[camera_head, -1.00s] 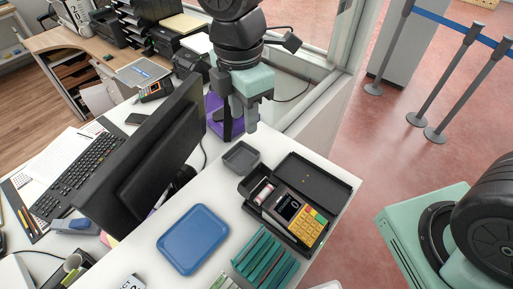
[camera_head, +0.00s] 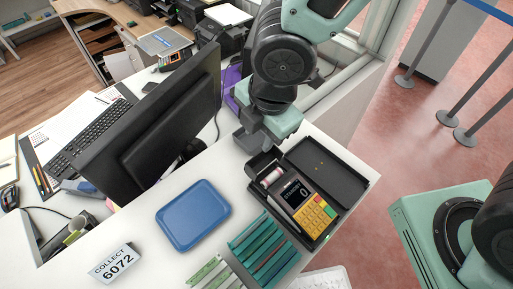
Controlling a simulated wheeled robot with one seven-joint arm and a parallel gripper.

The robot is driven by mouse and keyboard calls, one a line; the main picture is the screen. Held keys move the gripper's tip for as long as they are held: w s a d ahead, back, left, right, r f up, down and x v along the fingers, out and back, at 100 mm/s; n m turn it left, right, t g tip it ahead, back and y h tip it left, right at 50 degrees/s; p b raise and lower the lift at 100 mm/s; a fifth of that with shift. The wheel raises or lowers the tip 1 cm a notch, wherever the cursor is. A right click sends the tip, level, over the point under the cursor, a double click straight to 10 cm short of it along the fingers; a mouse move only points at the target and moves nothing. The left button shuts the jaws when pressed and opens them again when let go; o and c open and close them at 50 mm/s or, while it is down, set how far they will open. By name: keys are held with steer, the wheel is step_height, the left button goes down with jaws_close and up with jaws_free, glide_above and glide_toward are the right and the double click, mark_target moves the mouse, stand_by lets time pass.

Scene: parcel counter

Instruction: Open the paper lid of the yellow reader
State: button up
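The yellow reader (camera_head: 307,201) has a dark screen and yellow keys and lies in a black case on the counter. At its far left end a pale paper roll (camera_head: 271,177) shows uncovered. A dark flap (camera_head: 259,164) stands beside the roll, on the side near my gripper; it looks like the raised paper lid, partly hard to make out. My gripper (camera_head: 258,143) hangs just beyond that end of the reader, fingers pointing down. Its fingers look apart with nothing seen between them. Whether it touches the flap cannot be told.
A black open tray or lid (camera_head: 327,172) lies right of the reader. Teal card files (camera_head: 265,250) stand in front. A blue tray (camera_head: 193,214) and a monitor (camera_head: 150,130) are to the left. A "COLLECT 6072" sign (camera_head: 115,263) stands front left. Bare counter surrounds the blue tray.

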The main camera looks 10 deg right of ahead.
mark_target(255, 152)
steer(key=f, duration=0.3)
steer(key=w+f+b, duration=0.1)
steer(key=f, duration=0.1)
steer(key=shift+a+f, duration=0.3)
jaws_close()
steer(key=shift+r, duration=0.1)
